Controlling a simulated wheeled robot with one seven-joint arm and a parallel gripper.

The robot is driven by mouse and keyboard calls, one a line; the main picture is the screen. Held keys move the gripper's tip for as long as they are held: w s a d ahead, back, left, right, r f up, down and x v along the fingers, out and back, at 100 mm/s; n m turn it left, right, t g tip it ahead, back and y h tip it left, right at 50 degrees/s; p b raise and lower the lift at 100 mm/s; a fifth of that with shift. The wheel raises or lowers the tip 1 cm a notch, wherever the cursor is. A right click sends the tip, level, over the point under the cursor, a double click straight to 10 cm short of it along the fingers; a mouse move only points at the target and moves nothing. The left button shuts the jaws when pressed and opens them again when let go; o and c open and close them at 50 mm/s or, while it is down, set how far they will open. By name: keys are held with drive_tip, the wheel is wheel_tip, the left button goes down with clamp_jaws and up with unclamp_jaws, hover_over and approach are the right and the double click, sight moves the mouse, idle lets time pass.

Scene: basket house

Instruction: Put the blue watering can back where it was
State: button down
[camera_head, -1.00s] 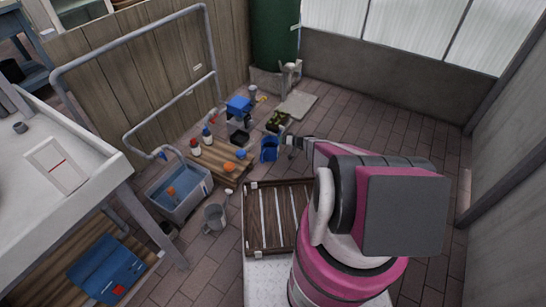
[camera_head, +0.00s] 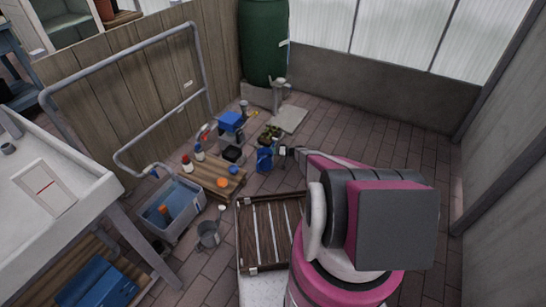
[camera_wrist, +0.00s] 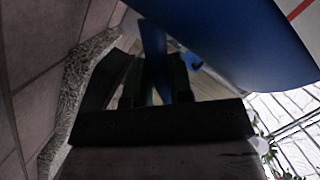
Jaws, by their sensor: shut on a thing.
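The blue watering can (camera_head: 264,160) is in the middle of the head view, just past the far edge of the slatted wooden crate. My gripper (camera_head: 283,152) reaches it from the right and is shut on it. In the wrist view a blue upright part, apparently the can's handle (camera_wrist: 153,45), is between the dark fingers (camera_wrist: 156,72). The can's rounded blue body (camera_wrist: 235,40) fills the upper right there. I cannot tell whether the can's base touches the floor.
The slatted crate (camera_head: 245,235) lies nearest. A low wooden pallet (camera_head: 212,190) holds bottles and small items. A water-filled grey tub (camera_head: 185,232) and a grey metal can (camera_head: 208,235) stand at left. A green barrel (camera_head: 263,40) stands behind. Brick floor at right is open.

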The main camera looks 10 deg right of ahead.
drive_tip(key=shift+f, duration=1.85)
drive_tip(key=c, duration=1)
unclamp_jaws()
drive_tip(key=shift+f, duration=0.15)
